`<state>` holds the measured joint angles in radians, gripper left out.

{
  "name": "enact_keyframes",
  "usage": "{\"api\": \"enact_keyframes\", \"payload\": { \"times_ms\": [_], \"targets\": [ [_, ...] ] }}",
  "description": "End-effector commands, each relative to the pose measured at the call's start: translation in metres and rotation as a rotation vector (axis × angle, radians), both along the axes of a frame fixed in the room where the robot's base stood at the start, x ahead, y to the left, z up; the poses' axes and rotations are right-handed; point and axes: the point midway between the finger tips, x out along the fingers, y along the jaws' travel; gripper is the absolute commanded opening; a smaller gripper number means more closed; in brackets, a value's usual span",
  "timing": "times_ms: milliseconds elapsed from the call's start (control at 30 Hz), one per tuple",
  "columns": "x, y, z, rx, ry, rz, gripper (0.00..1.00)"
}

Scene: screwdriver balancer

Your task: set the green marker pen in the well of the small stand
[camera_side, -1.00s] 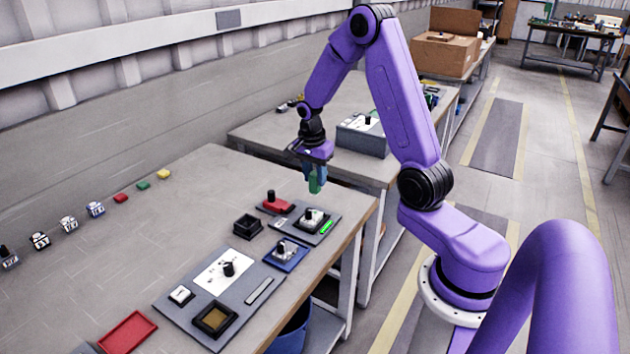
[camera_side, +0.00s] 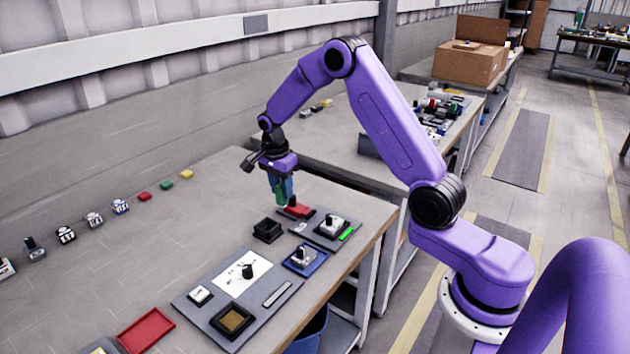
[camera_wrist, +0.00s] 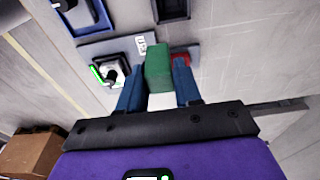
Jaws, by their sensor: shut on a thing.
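The green marker pen (camera_side: 281,199) is gripped between the blue fingers of my gripper (camera_side: 283,190), pointing down above the table. In the wrist view the pen (camera_wrist: 158,62) shows as a green block between the two fingertips (camera_wrist: 157,75). The small stand appears to be the black, square, open-topped holder (camera_side: 267,238) on the table, just below and slightly left of the pen in the side view. In the wrist view the holder (camera_wrist: 170,20) is cut by the top edge, ahead of the pen. Pen and holder are apart. The inside of the well is hard to make out.
A grey board (camera_side: 320,240) with a black-knobbed device and green strip, and a blue tray (camera_side: 305,266), are to the right. A larger grey panel (camera_side: 215,318) lies in front.

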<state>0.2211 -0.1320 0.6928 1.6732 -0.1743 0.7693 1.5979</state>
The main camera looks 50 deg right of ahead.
Motion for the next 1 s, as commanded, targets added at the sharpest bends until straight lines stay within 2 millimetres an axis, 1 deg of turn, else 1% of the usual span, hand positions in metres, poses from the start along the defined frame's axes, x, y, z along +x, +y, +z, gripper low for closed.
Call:
{"api": "enact_keyframes", "payload": {
  "times_ms": [33, 100, 200, 267, 467, 1000],
  "targets": [
    [0.009, 0.013, -0.003, 0.000, -0.001, 0.001, 0.03],
    [0.017, 0.025, -0.004, 0.000, 0.000, -0.003, 0.03],
    [0.024, 0.035, -0.006, 0.000, -0.001, -0.007, 0.03],
    [0.026, 0.039, -0.007, 0.000, 0.000, -0.008, 0.03],
    [0.027, 0.041, -0.015, 0.000, 0.000, -0.009, 0.03],
    [0.027, 0.040, -0.059, 0.000, 0.000, -0.009, 0.03]
  ]
}}
